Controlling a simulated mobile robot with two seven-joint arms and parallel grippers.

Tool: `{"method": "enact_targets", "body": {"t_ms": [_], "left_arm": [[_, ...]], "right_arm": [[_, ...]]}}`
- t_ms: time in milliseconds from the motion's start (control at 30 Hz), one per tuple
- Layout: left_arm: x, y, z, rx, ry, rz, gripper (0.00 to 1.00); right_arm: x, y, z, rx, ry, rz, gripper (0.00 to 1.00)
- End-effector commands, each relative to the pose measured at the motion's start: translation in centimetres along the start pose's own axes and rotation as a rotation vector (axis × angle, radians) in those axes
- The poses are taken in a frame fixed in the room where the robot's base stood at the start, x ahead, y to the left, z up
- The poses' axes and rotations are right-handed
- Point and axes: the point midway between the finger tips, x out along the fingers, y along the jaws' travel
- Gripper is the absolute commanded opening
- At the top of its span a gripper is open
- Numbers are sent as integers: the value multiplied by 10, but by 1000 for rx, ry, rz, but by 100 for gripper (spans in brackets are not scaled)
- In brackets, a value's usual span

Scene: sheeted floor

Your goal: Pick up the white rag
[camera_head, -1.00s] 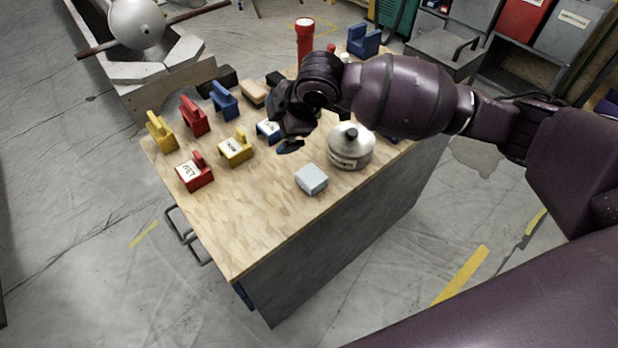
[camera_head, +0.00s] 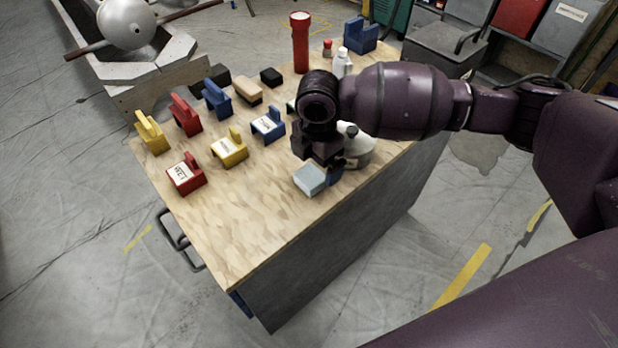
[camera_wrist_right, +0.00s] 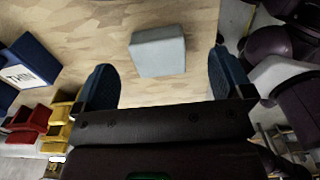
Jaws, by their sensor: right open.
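The white rag (camera_head: 310,179) looks like a small, pale grey-blue folded block lying on the wooden workbench top (camera_head: 230,235) near its front edge. In the right wrist view the rag (camera_wrist_right: 158,52) lies ahead of the fingers, centred between them and apart from both. My right gripper (camera_head: 326,166) is over the bench just behind the rag, pointing down. In the wrist view its blue-padded fingers (camera_wrist_right: 160,88) are spread wide with nothing between them. My left gripper is not in view.
A silver pot (camera_head: 357,152) stands close to the right of my right gripper, partly hidden by it. Red, yellow and blue blocks (camera_head: 229,148) stand to the left. A red flashlight (camera_head: 300,45) stands upright at the back. The bench's front left is clear.

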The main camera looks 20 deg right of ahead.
Motion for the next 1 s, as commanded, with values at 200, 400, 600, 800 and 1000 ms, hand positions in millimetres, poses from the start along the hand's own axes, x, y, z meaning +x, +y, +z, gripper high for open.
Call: {"method": "enact_targets", "body": {"t_ms": [200, 400, 600, 800, 1000], "left_arm": [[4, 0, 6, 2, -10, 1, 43], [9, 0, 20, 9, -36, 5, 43], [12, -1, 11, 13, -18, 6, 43], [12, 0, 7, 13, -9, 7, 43], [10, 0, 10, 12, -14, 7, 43]], "right_arm": [[21, 2, -6, -1, 3, -4, 98], [48, 2, -8, 0, 2, -5, 98], [50, 4, -8, 0, -1, 4, 98], [49, 4, -8, 0, -1, 4, 83], [49, 4, -8, 0, -1, 3, 52]]}}
